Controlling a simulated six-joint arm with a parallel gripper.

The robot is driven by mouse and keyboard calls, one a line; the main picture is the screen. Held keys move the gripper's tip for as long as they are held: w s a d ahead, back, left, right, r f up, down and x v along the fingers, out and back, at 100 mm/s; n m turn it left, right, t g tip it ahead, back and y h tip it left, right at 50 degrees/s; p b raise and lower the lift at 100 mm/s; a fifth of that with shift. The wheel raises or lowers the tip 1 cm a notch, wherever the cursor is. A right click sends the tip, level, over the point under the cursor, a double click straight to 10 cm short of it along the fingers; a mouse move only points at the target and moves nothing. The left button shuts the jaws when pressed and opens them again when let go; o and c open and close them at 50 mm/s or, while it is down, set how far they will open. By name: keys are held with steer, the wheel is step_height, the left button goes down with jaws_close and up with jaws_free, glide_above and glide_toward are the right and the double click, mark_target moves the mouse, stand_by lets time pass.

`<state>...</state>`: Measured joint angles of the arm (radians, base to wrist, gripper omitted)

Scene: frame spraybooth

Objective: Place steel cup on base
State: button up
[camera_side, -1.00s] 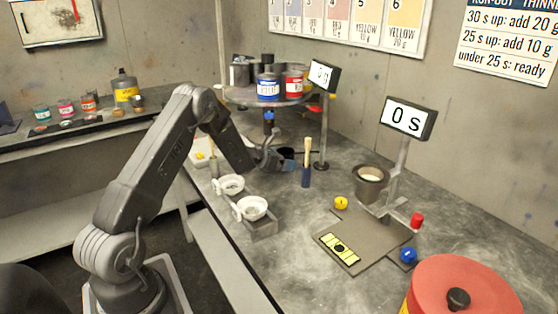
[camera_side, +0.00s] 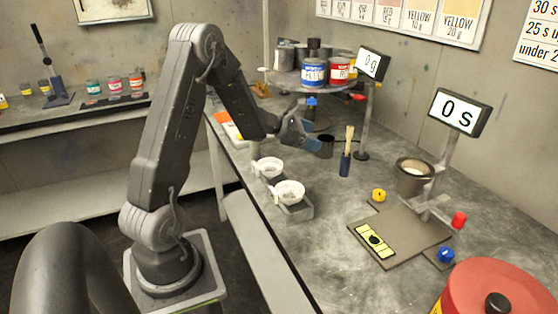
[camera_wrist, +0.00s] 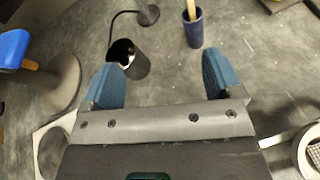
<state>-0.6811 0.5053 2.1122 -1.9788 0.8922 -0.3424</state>
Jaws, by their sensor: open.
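A dark metal cup (camera_side: 326,147), which I take for the steel cup, stands on the bench just right of my gripper (camera_side: 305,132). In the wrist view the cup (camera_wrist: 135,66) shows its shiny inside, beyond the left finger and left of the middle between the fingers. My gripper (camera_wrist: 162,78) is open, with two blue fingers apart and nothing between them. A flat grey plate (camera_side: 405,236) with a yellow level on it, probably the base, lies at the right of the bench. Whether the gripper touches the cup is not clear from the side.
A blue brush pot (camera_side: 345,165) stands close right of the cup, also in the wrist view (camera_wrist: 193,30). Two white strainers (camera_side: 289,192) are near the front edge. A raised shelf of cans (camera_side: 313,72) stands behind. A dark cup (camera_side: 412,183) sits in the timer stand.

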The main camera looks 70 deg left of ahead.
steer(key=s+d+r+m+g+h, duration=0.1)
steer(key=s+d+r+m+g, duration=0.1)
steer(key=d+r+m, duration=0.45)
steer(key=s+d+r+m+g+h, duration=0.1)
steer(key=s+d+m+g+h, duration=0.2)
steer(key=d, duration=0.6)
steer(key=s+d+r+m+g, duration=0.1)
steer(key=s+d+r+m, duration=0.1)
steer(key=d+r+m, duration=0.4)
steer(key=s+d+f+m+g+y, duration=0.1)
steer(key=s+d+m+y, duration=0.2)
steer(key=s+m, duration=0.4)
steer(key=s+d+f+m+y, duration=0.1)
steer(key=s+d+m+y, duration=0.2)
steer(key=s+m, duration=0.5)
steer(key=shift+s+d+g, duration=0.4)
steer(key=shift+s+d, duration=0.45)
steer(key=shift+s, duration=0.3)
steer(key=shift+o, duration=0.5)
steer(key=shift+s+a+f+m+y, duration=0.1)
steer(key=shift+s+a+m+y, duration=0.3)
steer(key=shift+s+m, duration=0.15)
steer(key=shift+w, duration=0.1)
